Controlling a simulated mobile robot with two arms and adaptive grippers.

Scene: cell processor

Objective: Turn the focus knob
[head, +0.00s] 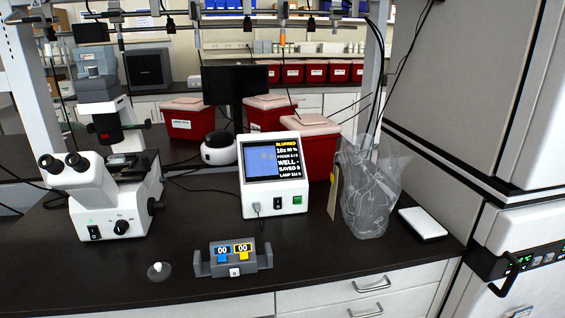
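The white microscope (95,205) stands at the left of the black bench. A round black focus knob (121,227) with a small pointer sits low on its side, right of a black rocker switch (94,232). The white display unit (258,195) has a lit screen (273,160) that reads "BLURRED", with lines for focus, well, saved and lamp below. Neither of my grippers shows in the head view.
A grey counter box (233,259) with blue and yellow buttons and a small white knobbed piece (159,271) lie near the front edge. A clear bag (370,185) and a white pad (422,224) are at right. Red bins (310,145) stand behind.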

